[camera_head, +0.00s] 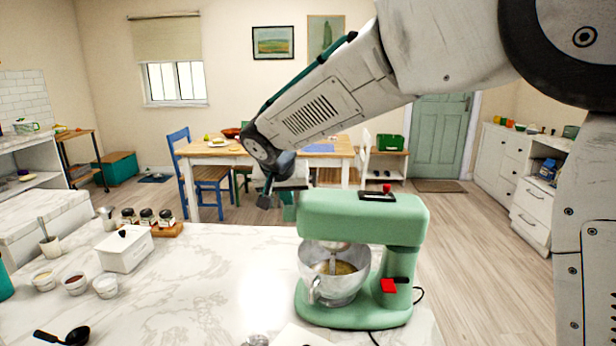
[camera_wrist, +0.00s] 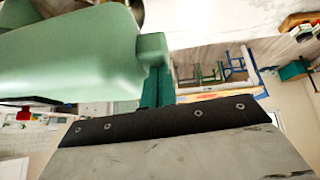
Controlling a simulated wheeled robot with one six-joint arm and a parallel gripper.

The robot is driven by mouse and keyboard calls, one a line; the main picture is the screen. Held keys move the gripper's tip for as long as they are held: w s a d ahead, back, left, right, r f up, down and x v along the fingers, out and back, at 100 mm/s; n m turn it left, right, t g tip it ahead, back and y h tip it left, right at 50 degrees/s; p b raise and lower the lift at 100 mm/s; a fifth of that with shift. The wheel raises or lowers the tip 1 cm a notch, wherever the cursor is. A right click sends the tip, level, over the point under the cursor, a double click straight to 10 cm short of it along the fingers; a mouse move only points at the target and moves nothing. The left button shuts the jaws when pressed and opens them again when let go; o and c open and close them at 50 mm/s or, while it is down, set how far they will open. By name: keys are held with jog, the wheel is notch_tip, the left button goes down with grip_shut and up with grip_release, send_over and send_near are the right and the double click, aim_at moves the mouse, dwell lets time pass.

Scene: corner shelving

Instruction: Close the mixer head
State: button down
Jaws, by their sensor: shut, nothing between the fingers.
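The green stand mixer (camera_head: 352,318) stands at the right front of the marble counter. Its mixer head (camera_head: 355,222) looks about level over the metal bowl (camera_head: 316,285), with the beater reaching down into the bowl. A red knob sits on top of the head and a red lever on the side of the stand. My gripper (camera_head: 265,201) is shut and empty, just left of the head's front end; whether it touches the head I cannot tell. The mixer head fills the upper left of the wrist view (camera_wrist: 70,60), close to my gripper. The fingertips are not clear there.
A white box (camera_head: 124,252), spice jars (camera_head: 146,217), small bowls (camera_head: 75,284) and a black ladle (camera_head: 72,336) are on the counter's left. The middle of the counter is clear. A dining table (camera_head: 215,155) with chairs stands behind. A cord lies by the mixer's base.

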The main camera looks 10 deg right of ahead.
jog(key=shift+a+f, duration=0.3)
jog(key=shift+f, duration=0.45)
jog(key=shift+f+h, duration=0.35)
jog(key=shift+h, duration=0.05)
